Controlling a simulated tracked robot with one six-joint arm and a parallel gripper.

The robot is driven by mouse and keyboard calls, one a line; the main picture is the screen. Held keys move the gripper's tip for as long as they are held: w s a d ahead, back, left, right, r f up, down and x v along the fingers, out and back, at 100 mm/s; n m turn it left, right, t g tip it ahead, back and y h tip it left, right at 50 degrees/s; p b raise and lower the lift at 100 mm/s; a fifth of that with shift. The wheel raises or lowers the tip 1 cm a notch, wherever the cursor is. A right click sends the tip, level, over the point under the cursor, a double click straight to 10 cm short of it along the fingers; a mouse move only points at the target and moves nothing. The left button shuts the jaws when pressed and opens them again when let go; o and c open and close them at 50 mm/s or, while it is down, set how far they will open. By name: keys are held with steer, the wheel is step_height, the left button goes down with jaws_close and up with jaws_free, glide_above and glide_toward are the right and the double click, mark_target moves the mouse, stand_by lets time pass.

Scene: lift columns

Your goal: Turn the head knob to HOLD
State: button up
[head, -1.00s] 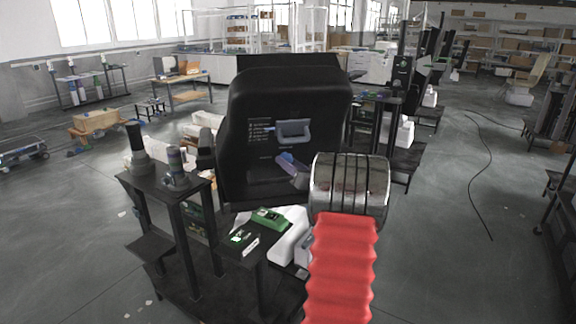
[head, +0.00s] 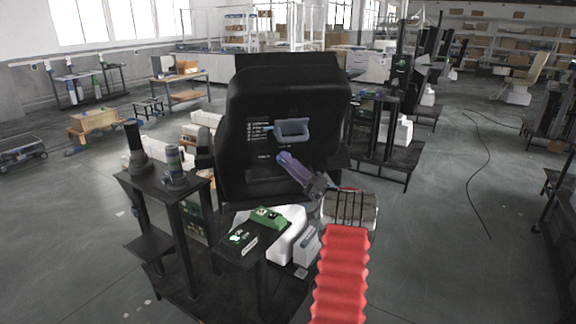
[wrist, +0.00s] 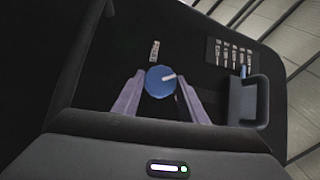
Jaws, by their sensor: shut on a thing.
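The head knob (wrist: 158,84) is round and blue with a white pointer mark; in the wrist view the mark points right and slightly up. My gripper (head: 282,158) is shut on it, with one purple finger on each side. In the head view the fingers reach the dark panel of the black column head (head: 285,85) below the handle and hide the knob. A small pale label (wrist: 154,50) sits above the knob in the wrist view. Its text is too small to read.
A blue-grey handle (head: 292,130) juts from the panel close above my fingers. Printed lines (wrist: 230,54) stand near it. A dark stand (head: 165,180) with cylindrical parts is at left. A green device (head: 268,216) lies below the column head. Open floor (head: 450,240) lies to the right.

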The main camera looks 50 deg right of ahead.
steer(key=m+t+y, duration=0.2)
steer(key=m+t, duration=0.1)
steer(key=shift+w+d+f+y, duration=0.15)
steer(key=shift+w+f+y, duration=0.05)
steer(key=shift+y, duration=0.2)
stand_by(0.4)
steer(key=o, duration=1.1)
steer(key=shift+c, duration=0.2)
steer(key=shift+f, duration=0.2)
